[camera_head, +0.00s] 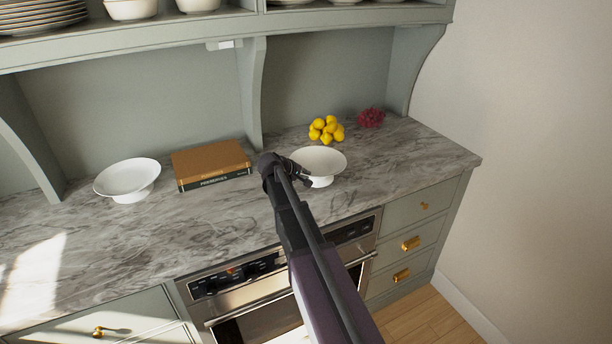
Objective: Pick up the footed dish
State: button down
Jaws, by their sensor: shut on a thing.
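A white footed dish (322,161) is on the marble counter at the middle right, in front of the lemons. My gripper (304,178) is at the dish's left front edge, shut on it. The fingertips are small and partly dark against the dish, and the exact grip on the rim is hard to see. I cannot tell whether the foot touches the counter. A second white footed dish (127,178) stands upright on the counter at the left, apart from my gripper.
Two stacked books (210,163) lie between the dishes. Yellow lemons (327,130) and a red fruit pile (371,118) sit behind the dish. A cabinet divider (251,95) and the upper shelf (150,40) bound the space. The marble counter (410,155) is clear at right.

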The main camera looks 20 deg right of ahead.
jog(key=s+a, duration=0.2)
jog(key=s, duration=0.2)
jog(key=s+a+r, duration=0.1)
jog(key=s+a, duration=0.2)
jog(key=s, duration=0.2)
jog(key=s+a+p, duration=0.1)
jog(key=s+a, duration=0.2)
jog(key=s, duration=0.1)
jog(key=shift+s+r, duration=0.25)
jog(key=shift+s, duration=0.15)
